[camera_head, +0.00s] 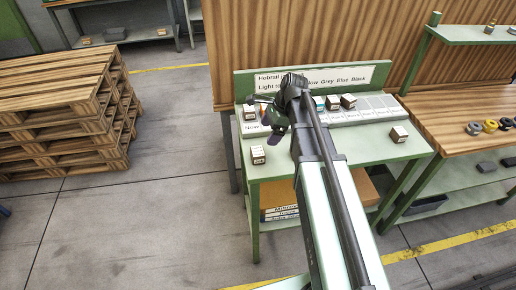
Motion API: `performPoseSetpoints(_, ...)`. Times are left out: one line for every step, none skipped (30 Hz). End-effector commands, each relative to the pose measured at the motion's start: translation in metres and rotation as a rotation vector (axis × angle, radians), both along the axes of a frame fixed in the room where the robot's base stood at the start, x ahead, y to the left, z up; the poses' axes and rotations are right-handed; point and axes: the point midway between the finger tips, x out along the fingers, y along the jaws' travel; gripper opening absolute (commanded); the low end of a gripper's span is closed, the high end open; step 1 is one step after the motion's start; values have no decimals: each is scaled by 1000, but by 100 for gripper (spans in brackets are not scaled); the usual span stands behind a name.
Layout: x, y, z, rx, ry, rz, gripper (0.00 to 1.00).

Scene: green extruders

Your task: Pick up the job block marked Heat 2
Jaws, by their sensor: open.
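Several small job blocks with wooden-looking tops and white labelled faces are on the green table (330,160). One block (250,113) is at the back left above the word "Now", and one (258,155) is at the front left. Two blocks (332,103) (348,101) are at the back, right of my arm, and one (399,134) is at the right edge. Their labels are too small to read, so I cannot tell which is Heat 2. My gripper (272,125) is open above the table's left part, close to the back-left block; its fingertips are hard to make out.
A sign (345,76) stands along the table's back edge, partly hidden by my arm. A row of pale slots (375,110) lies below it. A wooden bench (460,120) with rings is at right. Stacked pallets (60,120) are at left, with clear floor between.

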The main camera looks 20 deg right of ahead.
Motion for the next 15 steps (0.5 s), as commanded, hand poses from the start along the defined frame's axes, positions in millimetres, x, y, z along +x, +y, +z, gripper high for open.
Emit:
performPoseSetpoints(0, -1, -2, -1, 5, 17, 89)
performPoseSetpoints(1, 0, -2, 0, 2, 20, 89)
performPoseSetpoints(1, 0, -3, 1, 0, 20, 89)
performPoseSetpoints(1, 0, -6, 2, 1, 19, 89)
performPoseSetpoints(1, 1, -10, 2, 0, 18, 89)
performPoseSetpoints(1, 3, -16, 2, 0, 18, 89)
performPoseSetpoints(2, 5, -22, 3, 0, 17, 89)
performPoseSetpoints(2, 7, -29, 3, -1, 17, 89)
performPoseSetpoints(2, 10, -38, 3, -1, 17, 89)
performPoseSetpoints(2, 13, -45, 3, -1, 17, 89)
performPoseSetpoints(3, 15, -50, 3, -1, 17, 89)
performPoseSetpoints(3, 18, -55, 4, -1, 17, 89)
performPoseSetpoints(3, 19, -57, 4, -1, 16, 89)
performPoseSetpoints(3, 20, -58, 4, -1, 16, 89)
performPoseSetpoints(3, 21, -57, 4, -1, 15, 89)
